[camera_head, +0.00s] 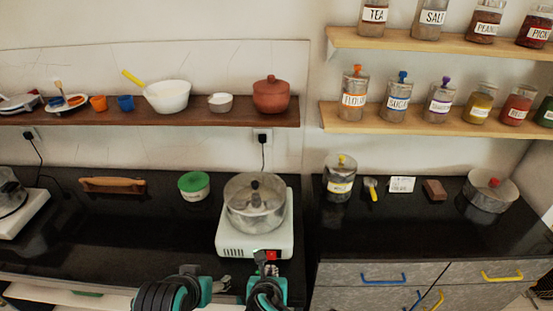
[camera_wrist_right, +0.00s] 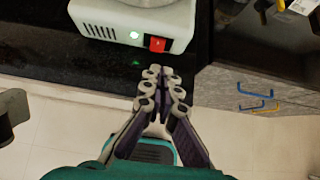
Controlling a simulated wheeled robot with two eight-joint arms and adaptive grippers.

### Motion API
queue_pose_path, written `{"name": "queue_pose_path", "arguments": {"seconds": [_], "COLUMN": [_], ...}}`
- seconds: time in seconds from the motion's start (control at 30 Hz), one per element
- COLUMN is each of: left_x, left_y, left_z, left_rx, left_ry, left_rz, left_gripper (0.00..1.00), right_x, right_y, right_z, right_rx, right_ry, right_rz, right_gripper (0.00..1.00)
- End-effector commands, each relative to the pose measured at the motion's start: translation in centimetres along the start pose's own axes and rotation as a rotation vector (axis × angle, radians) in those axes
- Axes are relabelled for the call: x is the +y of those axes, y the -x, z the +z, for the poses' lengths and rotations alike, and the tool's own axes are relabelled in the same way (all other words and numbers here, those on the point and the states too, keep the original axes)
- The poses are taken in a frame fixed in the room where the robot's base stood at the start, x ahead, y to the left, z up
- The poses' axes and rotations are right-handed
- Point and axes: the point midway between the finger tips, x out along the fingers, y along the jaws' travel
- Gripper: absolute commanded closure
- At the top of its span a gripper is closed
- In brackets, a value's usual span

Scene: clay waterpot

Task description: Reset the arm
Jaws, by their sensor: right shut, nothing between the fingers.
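My right gripper (camera_head: 263,258) is low in the head view, in front of the white hot plate (camera_head: 240,243) on the counter. In the right wrist view its fingers (camera_wrist_right: 161,76) are together with nothing between them, over the counter's front edge and apart from the hot plate (camera_wrist_right: 120,20). My left arm comes in at the bottom of the head view, and what seems to be its gripper (camera_head: 221,284) shows small beside the right one; its fingers are not clear. The reddish clay pot (camera_head: 271,96) with a lid stands on the brown wall shelf.
A lidded metal pot (camera_head: 254,210) stands on the hot plate. A green-lidded tub (camera_head: 194,186) and a wooden rolling pin (camera_head: 113,185) are to its left. Drawers with blue (camera_head: 383,280) and yellow handles are at the right. The counter's front left is bare.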

Motion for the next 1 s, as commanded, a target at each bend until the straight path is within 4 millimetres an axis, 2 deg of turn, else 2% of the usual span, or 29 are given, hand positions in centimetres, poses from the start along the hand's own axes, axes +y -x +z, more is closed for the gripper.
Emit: {"name": "queue_pose_path", "arguments": {"seconds": [0.13, 0.23, 0.37, 0.5, 0.7, 0.83, 0.9, 1.0], "left_x": [0.0, 0.0, 0.0, 0.0, 0.0, 0.0, 0.0, 0.0], "left_y": [0.0, 0.0, 0.0, 0.0, 0.0, 0.0, 0.0, 0.0], "left_z": [0.0, 0.0, 0.0, 0.0, 0.0, 0.0, 0.0, 0.0], "left_rx": [0.000, 0.000, 0.000, 0.000, 0.000, 0.000, 0.000, 0.000], "left_ry": [0.000, 0.000, 0.000, 0.000, 0.000, 0.000, 0.000, 0.000], "left_rz": [0.000, 0.000, 0.000, 0.000, 0.000, 0.000, 0.000, 0.000], "left_gripper": [0.31, 0.31, 0.31, 0.31, 0.31, 0.31, 0.31, 0.31], "right_x": [-1.0, -3.4, -8.1, -12.8, -18.0, -19.8, -20.4, -20.7], "right_y": [0.0, 0.1, 0.8, 2.2, 4.9, 6.2, 6.7, 7.1], "right_z": [0.2, 0.7, 1.1, 1.1, 0.6, 0.2, 0.1, 0.0], "right_rx": [0.013, 0.042, 0.086, 0.103, 0.070, 0.037, 0.024, 0.014], "right_ry": [-0.095, -0.346, -0.886, -1.539, -2.422, -2.833, -2.977, -3.091], "right_rz": [-0.009, -0.032, -0.089, -0.162, -0.256, -0.291, -0.301, -0.308], "right_gripper": [1.00, 1.00, 1.00, 1.00, 1.00, 1.00, 1.00, 1.00]}}
